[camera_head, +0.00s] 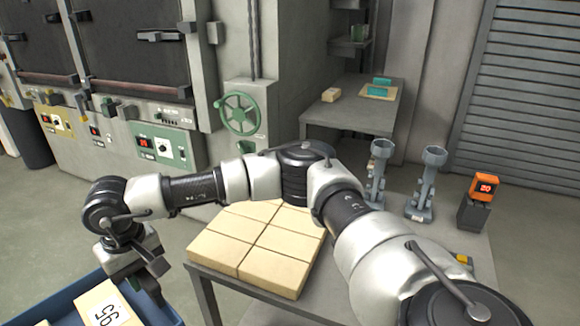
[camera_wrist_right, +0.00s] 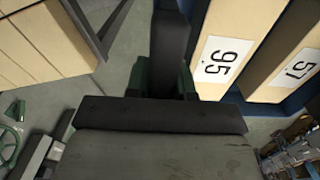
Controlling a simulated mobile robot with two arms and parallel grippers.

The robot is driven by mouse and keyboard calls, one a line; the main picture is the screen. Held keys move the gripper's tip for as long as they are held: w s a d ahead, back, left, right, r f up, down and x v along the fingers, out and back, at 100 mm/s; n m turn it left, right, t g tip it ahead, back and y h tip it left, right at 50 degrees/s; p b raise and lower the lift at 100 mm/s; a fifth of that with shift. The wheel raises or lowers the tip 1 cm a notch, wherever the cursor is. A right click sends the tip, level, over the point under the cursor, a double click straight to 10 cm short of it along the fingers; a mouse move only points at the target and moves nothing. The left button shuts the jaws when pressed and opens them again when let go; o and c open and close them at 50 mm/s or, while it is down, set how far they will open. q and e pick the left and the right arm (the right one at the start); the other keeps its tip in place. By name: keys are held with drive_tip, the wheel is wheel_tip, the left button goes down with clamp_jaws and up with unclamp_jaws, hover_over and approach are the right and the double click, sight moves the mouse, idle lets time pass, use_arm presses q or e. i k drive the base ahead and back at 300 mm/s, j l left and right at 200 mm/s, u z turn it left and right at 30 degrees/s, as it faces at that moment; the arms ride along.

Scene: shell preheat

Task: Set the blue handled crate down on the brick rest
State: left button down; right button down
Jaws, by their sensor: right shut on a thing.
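The blue handled crate (camera_head: 52,303) is at the bottom left of the head view, partly cut off. It holds pale blocks with number labels, one reading 95. It also shows at the right of the wrist view (camera_wrist_right: 292,104). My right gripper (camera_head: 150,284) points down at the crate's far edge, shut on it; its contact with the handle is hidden. The gripper shows in the wrist view (camera_wrist_right: 172,82). The brick rest (camera_head: 262,238), several pale bricks laid flat on a table, is right of the crate and apart from it. My left gripper is out of view.
The grey table (camera_head: 214,300) carries the bricks, two grey stands (camera_head: 422,185) and an orange display (camera_head: 484,187). Ovens with control panels (camera_head: 158,147) and a green handwheel (camera_head: 239,114) stand behind. A side bench (camera_head: 345,118) is further back. Floor is clear between ovens and crate.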

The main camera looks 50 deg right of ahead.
sight(281, 205)
drive_tip(key=i+z, duration=0.3)
drive_tip(key=i, duration=0.3)
drive_tip(key=i+z, duration=0.25)
drive_tip(key=i, duration=0.35)
drive_tip(key=i+z, duration=0.1)
drive_tip(key=z, duration=0.3)
drive_tip(key=i+j+z, duration=0.1)
drive_tip(key=z, duration=1.35)
